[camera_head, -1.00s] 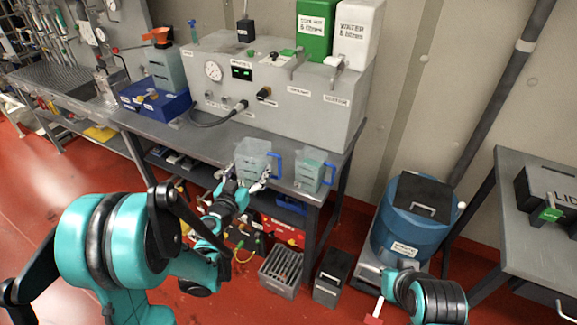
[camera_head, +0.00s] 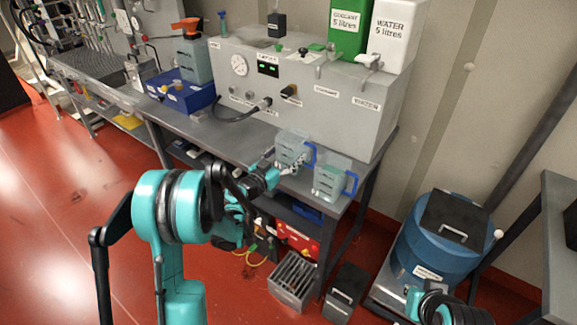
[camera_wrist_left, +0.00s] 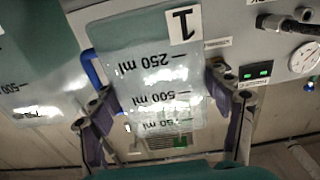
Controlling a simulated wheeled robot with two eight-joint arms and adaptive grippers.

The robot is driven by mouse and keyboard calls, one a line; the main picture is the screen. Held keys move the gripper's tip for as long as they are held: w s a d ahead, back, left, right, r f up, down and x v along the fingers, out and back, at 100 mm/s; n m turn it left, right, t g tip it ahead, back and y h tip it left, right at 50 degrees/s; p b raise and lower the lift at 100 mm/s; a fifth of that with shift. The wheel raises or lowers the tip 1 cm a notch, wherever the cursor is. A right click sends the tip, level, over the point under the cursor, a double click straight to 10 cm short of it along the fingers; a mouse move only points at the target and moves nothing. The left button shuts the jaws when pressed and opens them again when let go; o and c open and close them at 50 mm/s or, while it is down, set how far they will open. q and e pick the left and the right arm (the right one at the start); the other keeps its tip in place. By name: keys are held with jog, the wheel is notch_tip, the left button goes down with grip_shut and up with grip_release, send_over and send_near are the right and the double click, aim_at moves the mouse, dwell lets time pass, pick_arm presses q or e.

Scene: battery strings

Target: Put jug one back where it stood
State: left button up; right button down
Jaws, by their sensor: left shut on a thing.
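Jug one (camera_head: 292,147) is a clear jug with a blue handle, at the bench's front right in the head view. My left gripper (camera_head: 276,168) is shut on it. In the left wrist view, jug one (camera_wrist_left: 160,75) appears upside down with a "1" label and millilitre marks, between the two fingers of the left gripper (camera_wrist_left: 165,118). I cannot tell whether its base touches the bench. A second, similar jug (camera_head: 331,180) stands on the bench just right of it; it also shows in the left wrist view (camera_wrist_left: 40,80). My right gripper is not in view.
The grey bench (camera_head: 228,142) carries a large grey panel unit (camera_head: 320,105) behind the jugs, with a hose, a gauge, a green coolant tank (camera_head: 348,28) and a white water tank (camera_head: 398,38). A blue box (camera_head: 183,94) stands left. A blue drum (camera_head: 435,250) stands at right.

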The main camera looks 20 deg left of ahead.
aim_at(285, 166)
pick_arm(q)
jog(key=shift+f+b, duration=0.95)
jog(key=shift+f, duration=1)
jog(key=shift+f, duration=0.15)
jog(key=o, duration=1.6)
jog(key=shift+c, duration=0.2)
